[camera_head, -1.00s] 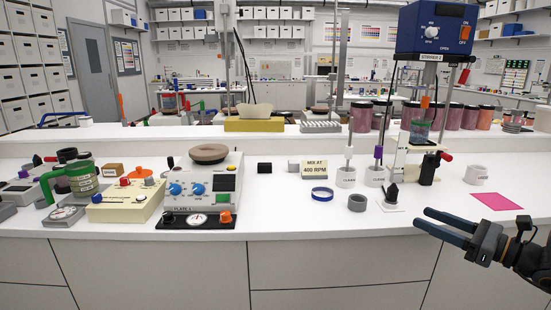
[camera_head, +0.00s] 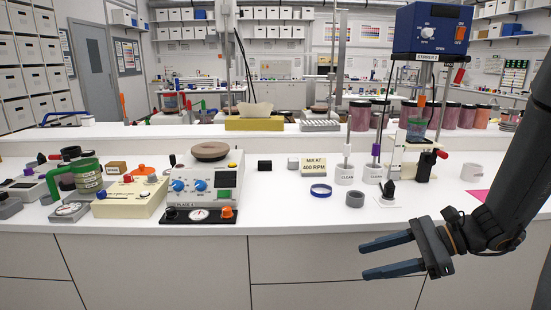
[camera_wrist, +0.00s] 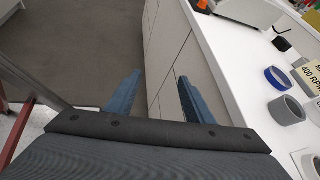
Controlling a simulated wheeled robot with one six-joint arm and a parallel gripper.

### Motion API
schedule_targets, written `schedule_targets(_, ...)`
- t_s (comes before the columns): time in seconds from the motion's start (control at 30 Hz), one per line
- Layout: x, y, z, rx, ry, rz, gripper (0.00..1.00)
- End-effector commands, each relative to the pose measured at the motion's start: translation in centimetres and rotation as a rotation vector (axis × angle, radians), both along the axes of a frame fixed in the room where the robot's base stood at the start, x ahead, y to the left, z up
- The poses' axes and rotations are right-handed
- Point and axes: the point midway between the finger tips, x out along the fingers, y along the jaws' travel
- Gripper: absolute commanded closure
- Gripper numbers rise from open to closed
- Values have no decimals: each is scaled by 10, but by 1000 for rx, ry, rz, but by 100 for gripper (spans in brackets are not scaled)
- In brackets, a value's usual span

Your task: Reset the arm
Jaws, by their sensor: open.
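My gripper (camera_head: 364,259) is open and empty in the head view. It hangs in front of the white bench, below the counter's front edge, with its fingers pointing left. My dark arm comes in from the right side of the picture. In the wrist view, the two blue fingers (camera_wrist: 152,97) are apart, with the floor and the cabinet fronts behind them and nothing between them.
The white counter (camera_head: 290,212) carries a hot plate (camera_head: 205,185), a blue ring (camera_head: 321,190), a grey ring (camera_head: 355,199) and a stirrer stand with a blue head (camera_head: 433,28). The floor (camera_wrist: 80,50) beside the cabinets is clear.

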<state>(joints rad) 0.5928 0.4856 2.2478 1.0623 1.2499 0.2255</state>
Motion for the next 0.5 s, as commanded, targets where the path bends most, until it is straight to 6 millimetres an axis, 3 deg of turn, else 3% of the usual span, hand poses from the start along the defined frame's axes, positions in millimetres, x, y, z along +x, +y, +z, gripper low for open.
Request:
schedule_targets(0.03,-19,20,-4,-92,-15,124,52)
schedule_targets(0.1,-50,37,-15,-236,-46,312,52)
schedule_targets(0.23,-95,45,-30,-502,-161,670,52)
schedule_targets(0.33,-113,40,-34,-686,-290,934,52)
schedule_targets(0.5,-114,32,-31,-907,-514,1275,52)
